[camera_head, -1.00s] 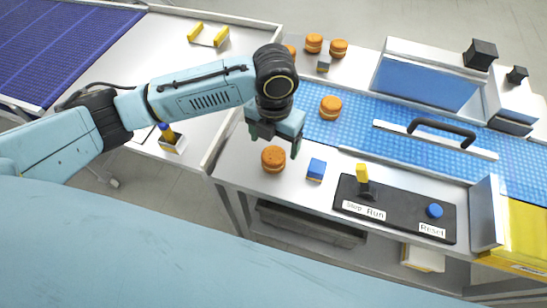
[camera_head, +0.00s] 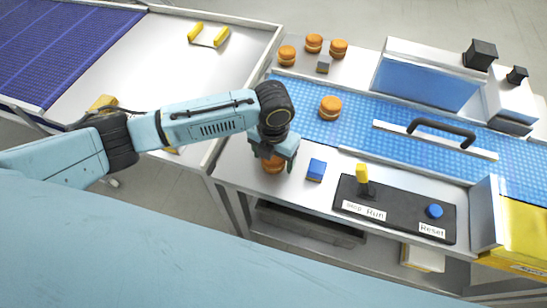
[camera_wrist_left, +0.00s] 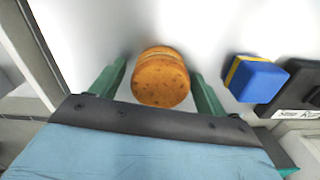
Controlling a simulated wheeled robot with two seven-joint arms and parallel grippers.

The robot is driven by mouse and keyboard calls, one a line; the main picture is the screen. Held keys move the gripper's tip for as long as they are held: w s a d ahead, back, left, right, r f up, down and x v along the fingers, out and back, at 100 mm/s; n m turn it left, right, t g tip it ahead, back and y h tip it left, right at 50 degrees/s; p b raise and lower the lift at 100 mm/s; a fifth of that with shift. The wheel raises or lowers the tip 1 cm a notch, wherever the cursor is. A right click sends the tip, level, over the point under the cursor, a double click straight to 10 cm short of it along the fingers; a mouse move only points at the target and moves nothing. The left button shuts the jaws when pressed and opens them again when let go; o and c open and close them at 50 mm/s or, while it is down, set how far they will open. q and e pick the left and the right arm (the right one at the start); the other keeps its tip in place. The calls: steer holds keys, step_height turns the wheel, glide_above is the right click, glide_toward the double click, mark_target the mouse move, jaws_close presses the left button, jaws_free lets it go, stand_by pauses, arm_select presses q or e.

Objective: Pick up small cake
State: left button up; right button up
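A small round orange-brown cake (camera_head: 272,165) with a pale filling line stands on the white table near its left front corner. My left gripper (camera_head: 274,163) is over it and partly hides it in the head view. In the left wrist view the cake (camera_wrist_left: 160,78) lies between the two green fingers of my left gripper (camera_wrist_left: 158,85), with a gap on each side. The fingers are open. Another such cake (camera_head: 330,107) stands on the blue belt, and several more (camera_head: 314,43) stand on the back ledge. My right gripper is not in view.
A blue block with a yellow stripe (camera_head: 316,169) stands just right of the cake; it also shows in the left wrist view (camera_wrist_left: 255,79). A black control panel (camera_head: 394,210) with a yellow lever and blue button lies farther right. A grey block (camera_head: 324,64) stands at the back.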

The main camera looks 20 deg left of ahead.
arm_select(q)
steer(key=c, duration=0.6)
steer(key=shift+o, duration=0.2)
